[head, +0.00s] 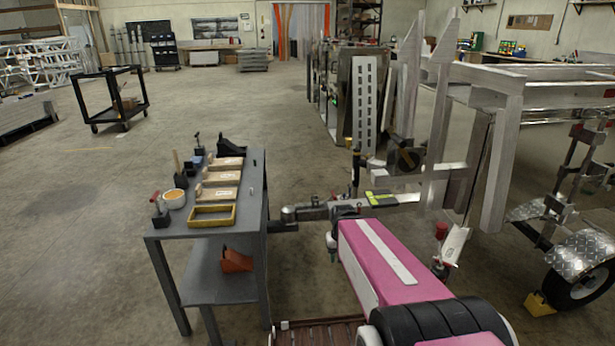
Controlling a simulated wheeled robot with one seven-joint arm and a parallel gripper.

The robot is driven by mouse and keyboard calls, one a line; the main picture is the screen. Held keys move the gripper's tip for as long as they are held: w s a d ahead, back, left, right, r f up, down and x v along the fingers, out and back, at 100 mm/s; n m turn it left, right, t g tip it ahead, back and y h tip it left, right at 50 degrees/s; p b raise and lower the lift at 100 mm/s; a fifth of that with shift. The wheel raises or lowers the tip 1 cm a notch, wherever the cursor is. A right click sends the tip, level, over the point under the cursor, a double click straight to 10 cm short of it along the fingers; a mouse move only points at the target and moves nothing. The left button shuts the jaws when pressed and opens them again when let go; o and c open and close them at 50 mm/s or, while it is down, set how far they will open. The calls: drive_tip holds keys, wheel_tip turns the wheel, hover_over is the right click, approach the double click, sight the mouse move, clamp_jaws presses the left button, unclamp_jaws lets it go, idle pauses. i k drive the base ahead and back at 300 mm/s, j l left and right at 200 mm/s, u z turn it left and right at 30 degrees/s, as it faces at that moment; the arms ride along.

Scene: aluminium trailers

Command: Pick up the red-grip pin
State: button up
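A small upright pin with a red grip (155,197) stands at the near left corner of the grey workbench (178,243). Its lower part is at a black block (160,213); I cannot tell how it sits there. A yellow-rimmed tray (212,224) and an orange-rimmed bowl (175,207) are close to its right. I cannot make out my gripper's fingers in this view.
Wooden-topped pieces (221,178) and dark tools line the bench top. An orange bin (236,261) sits on the lower shelf. A trailer hitch (310,212) lies close to the bench's right side. Open floor (75,250) spreads to the left, with a black cart (127,113) farther back.

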sight(154, 199)
drive_tip(key=u, duration=1.5)
